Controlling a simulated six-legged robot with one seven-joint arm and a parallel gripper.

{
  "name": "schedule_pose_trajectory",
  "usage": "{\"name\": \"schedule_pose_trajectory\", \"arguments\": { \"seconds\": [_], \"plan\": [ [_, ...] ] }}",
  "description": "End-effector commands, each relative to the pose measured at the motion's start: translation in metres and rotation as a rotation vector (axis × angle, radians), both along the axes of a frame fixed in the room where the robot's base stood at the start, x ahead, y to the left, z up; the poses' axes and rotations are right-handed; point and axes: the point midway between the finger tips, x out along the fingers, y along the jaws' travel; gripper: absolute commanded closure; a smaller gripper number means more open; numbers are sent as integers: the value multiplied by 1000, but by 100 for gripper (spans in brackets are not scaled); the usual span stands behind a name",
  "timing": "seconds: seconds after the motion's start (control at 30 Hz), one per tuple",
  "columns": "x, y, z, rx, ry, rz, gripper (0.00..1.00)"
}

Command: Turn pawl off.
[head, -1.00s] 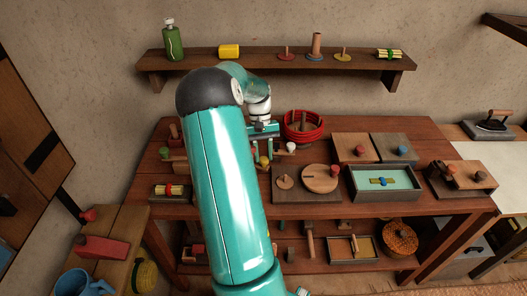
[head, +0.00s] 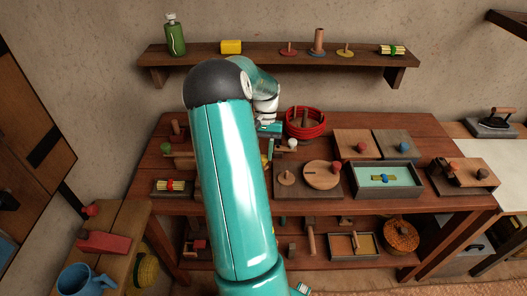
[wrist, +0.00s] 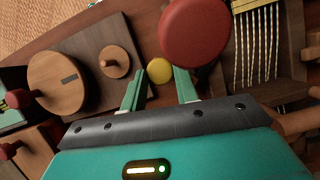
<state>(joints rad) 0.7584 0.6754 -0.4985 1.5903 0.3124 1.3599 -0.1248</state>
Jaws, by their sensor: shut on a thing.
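In the wrist view my gripper (wrist: 159,74) has its two green fingers on either side of a small yellow knob (wrist: 158,71), closed on it. The yellow knob is taken as the end of the pawl; its lever and pivot are hidden, so its angle cannot be told. A large red knob (wrist: 195,32) stands close to the camera, beside the right finger. In the head view my arm covers the yellow knob and most of the mechanism. One green finger of my gripper (head: 270,149) shows left of a white knob (head: 292,143).
A board with a wooden disc (head: 321,174) and smaller disc (head: 286,178) lies right of my gripper. A red coiled basket (head: 305,123) stands behind it. A frame with pale strands (wrist: 262,45) is close on the right in the wrist view. A shelf (head: 280,60) runs above.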

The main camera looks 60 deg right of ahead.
Motion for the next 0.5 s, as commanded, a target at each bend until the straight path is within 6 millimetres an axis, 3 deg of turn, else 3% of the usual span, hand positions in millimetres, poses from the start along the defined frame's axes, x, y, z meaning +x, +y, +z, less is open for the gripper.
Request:
{"name": "schedule_pose_trajectory", "arguments": {
  "seconds": [0.07, 0.1, 0.17, 0.5],
  "plan": [
    [0, 0, 1, -1, -1, 0, 93],
    [0, 0, 1, -1, -1, 0, 62],
    [0, 0, 1, -1, -1, 0, 50],
    [1, -1, 2, 0, 0, 1, 48]
  ]
}}
